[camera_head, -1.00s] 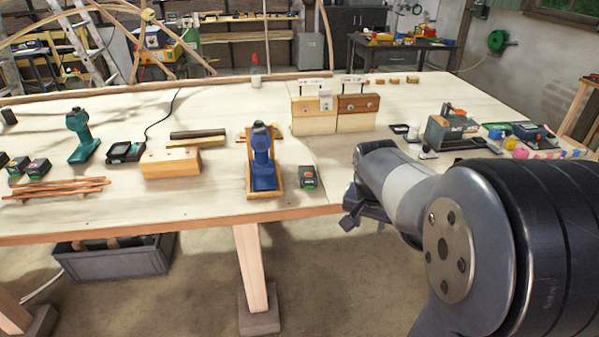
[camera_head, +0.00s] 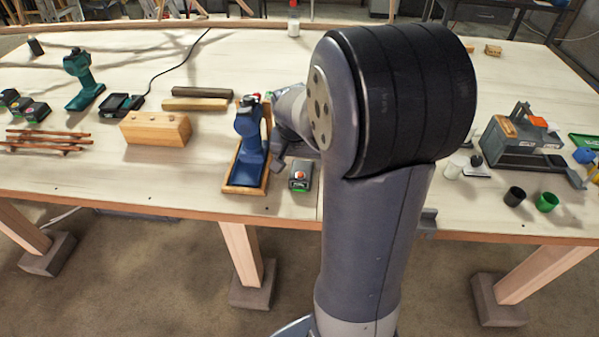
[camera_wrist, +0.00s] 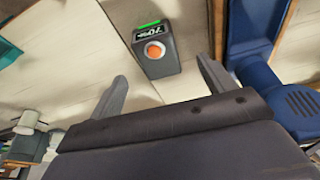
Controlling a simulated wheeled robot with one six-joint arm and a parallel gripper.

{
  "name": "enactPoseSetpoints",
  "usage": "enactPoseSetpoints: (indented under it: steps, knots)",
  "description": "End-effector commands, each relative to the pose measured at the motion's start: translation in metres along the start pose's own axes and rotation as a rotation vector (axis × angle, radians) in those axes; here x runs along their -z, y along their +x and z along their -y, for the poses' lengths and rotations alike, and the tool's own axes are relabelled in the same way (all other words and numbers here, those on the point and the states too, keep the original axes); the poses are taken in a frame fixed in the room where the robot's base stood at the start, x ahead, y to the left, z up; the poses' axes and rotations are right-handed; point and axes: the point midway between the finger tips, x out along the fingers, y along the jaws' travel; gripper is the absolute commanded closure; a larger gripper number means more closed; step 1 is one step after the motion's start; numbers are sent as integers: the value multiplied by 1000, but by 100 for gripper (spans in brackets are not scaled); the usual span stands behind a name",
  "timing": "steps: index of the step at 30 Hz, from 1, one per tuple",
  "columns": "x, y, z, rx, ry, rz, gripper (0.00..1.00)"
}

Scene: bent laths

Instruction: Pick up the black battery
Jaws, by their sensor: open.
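The black battery (camera_head: 300,175) lies on the workbench just right of the blue drill in its wooden stand. In the wrist view the battery (camera_wrist: 153,45) shows a green strip, a "70%" label and an orange round button, and it lies beyond the fingertips, between their lines. My gripper (camera_wrist: 160,85) is open and empty, with its two fingers spread apart. In the head view my gripper (camera_head: 282,155) is partly hidden behind my arm, close to the battery and the drill.
The blue drill (camera_head: 250,150) stands close to the battery, and also shows at right in the wrist view (camera_wrist: 275,85). A wooden block (camera_head: 155,130) and more batteries (camera_head: 35,110) are to the left. A sander (camera_head: 520,140) and small cups (camera_head: 515,196) are to the right.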

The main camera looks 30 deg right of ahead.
Motion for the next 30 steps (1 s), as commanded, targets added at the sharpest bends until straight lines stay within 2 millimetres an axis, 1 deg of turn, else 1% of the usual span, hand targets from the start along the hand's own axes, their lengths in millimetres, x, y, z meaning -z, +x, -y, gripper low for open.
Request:
enactPoseSetpoints:
  steps: [5, 12, 16, 19, 25, 30]
  knots:
    - [1, 11, -1, -1, 0, 1, 22]
    - [3, 42, -6, -2, 0, 3, 22]
    - [3, 53, -5, -1, -1, 1, 22]
    - [3, 57, -5, 0, -1, -1, 22]
    - [3, 57, -5, 0, -1, -1, 22]
    - [3, 57, -5, 0, 0, -1, 35]
